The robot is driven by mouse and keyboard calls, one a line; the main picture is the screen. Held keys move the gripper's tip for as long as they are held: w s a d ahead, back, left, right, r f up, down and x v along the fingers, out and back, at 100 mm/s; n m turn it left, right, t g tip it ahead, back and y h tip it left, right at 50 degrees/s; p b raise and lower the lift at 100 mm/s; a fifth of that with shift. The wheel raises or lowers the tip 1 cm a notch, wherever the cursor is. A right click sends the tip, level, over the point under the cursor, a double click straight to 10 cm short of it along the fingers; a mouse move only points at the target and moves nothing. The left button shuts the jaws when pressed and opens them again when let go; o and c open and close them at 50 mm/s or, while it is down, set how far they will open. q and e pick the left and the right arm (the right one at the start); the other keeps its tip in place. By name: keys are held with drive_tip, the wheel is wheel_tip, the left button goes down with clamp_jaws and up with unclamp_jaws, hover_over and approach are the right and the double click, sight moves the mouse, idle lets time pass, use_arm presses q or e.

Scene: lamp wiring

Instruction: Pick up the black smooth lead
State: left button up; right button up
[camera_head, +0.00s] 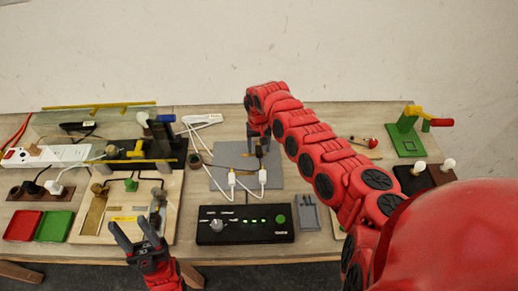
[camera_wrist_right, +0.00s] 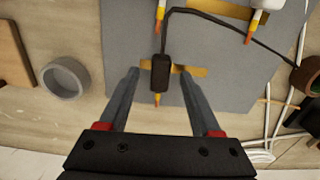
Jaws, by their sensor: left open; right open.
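The black lead (camera_wrist_right: 160,72) has a smooth dark body with an orange tip and a thin black cable. It lies on the grey mat (camera_wrist_right: 125,30) across a yellow strip. My right gripper (camera_wrist_right: 158,78) is open, its two fingers on either side of the lead with gaps showing; whether they reach down to its height I cannot tell. In the head view my right gripper (camera_head: 258,131) is over the back of the mat, and the lead is small and unclear there. My left gripper (camera_head: 137,240) is open and empty at the table's front left.
Two white leads (camera_head: 232,180) (camera_head: 263,178) lie on the mat's front part. A black control box (camera_head: 245,238) stands in front. A grey ring-shaped cup (camera_wrist_right: 66,78) and white cables (camera_wrist_right: 262,155) flank the mat. Red and green trays (camera_head: 22,226) (camera_head: 53,227) sit at left.

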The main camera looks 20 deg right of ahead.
drive_tip(key=shift+f, duration=0.15)
clamp_jaws()
idle(0.4)
